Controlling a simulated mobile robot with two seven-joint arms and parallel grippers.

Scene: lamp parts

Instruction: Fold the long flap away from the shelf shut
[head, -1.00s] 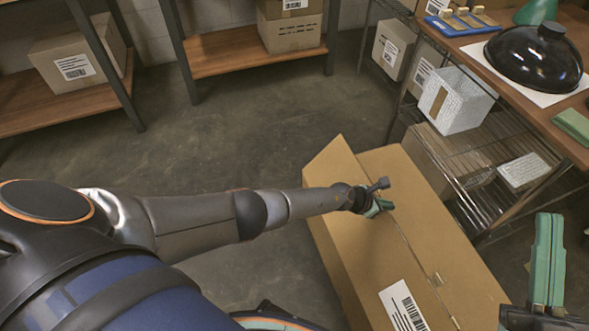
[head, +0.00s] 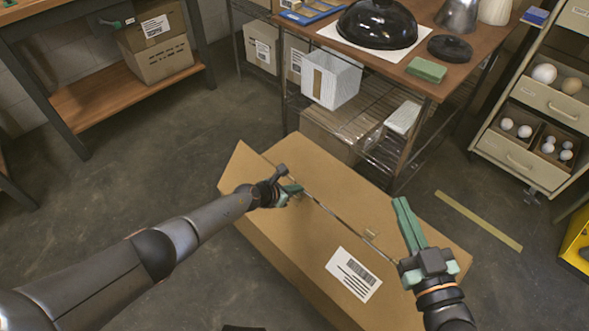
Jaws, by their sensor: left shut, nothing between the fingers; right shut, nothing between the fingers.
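The long cardboard carton (head: 280,250) stands in the middle of the head view. Its long flap away from the shelf (head: 300,225) lies nearly flat, its far corner sticking up past the carton's end, with a barcode label on it. The long flap on the shelf side (head: 335,185) lies flat. A dark narrow seam separates the two. My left gripper (head: 292,190) is shut and empty at the far part of the away-side flap, by the seam; I cannot tell whether it touches. My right gripper (head: 402,204) is shut and empty, over the carton's near right part.
A wire shelf (head: 385,165) under a wooden table (head: 455,75) stands just behind the carton. A drawer cabinet (head: 530,140) with bulbs is at the right. A wooden shelf rack (head: 90,105) stands at the back left. Bare floor (head: 140,190) lies left of the carton.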

